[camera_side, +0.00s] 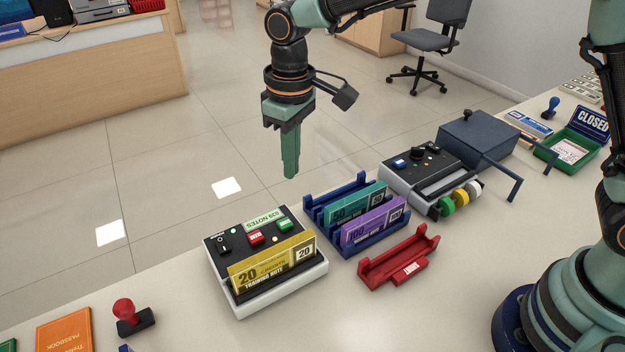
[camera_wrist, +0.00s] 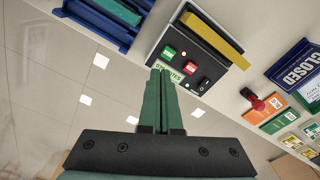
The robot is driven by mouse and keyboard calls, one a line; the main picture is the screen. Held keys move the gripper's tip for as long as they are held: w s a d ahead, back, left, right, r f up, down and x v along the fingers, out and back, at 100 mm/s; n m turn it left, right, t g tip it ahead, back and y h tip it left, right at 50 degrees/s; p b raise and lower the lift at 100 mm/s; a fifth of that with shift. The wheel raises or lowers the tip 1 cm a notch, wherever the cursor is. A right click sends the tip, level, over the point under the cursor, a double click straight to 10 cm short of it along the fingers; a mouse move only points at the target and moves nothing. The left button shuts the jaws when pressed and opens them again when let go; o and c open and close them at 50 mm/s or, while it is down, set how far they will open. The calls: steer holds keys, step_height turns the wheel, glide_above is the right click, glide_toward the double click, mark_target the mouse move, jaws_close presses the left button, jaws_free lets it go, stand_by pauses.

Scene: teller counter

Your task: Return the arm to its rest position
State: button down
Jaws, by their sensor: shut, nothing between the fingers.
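My gripper (camera_side: 290,172) hangs fingers-down in the side view, above and behind the note machine, with its green fingers together and nothing between them. In the wrist view my gripper (camera_wrist: 162,75) also shows shut, its tips pointing toward the note machine (camera_wrist: 193,65). In the side view the note machine (camera_side: 300,290) has a white body and a dark top with red and green buttons. The fingers appear clear of the machine.
A blue rack (camera_side: 323,222) holds a teal note and a purple note. A red holder (camera_side: 398,258), a coin device (camera_side: 440,165), a dark box (camera_side: 478,137) and a green tray (camera_side: 579,164) stand to the right. A red-handled stamp (camera_side: 127,314) is at front left.

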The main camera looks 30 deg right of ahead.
steer(key=s+d+r+m+t, duration=0.1)
steer(key=s+d+r, duration=0.1)
steer(key=d+r, duration=0.3)
steer(key=s+d+r+m+t, duration=0.1)
steer(key=s+d+r+m, duration=0.15)
steer(key=d, duration=0.45)
steer(key=s+d+m+t, duration=0.2)
steer(key=s+d+t, duration=0.1)
steer(key=s+d, duration=0.5)
steer(key=d, duration=0.2)
steer(key=shift+s+d+r, duration=0.15)
steer(key=shift+d+r, duration=0.15)
steer(key=shift+d, duration=0.05)
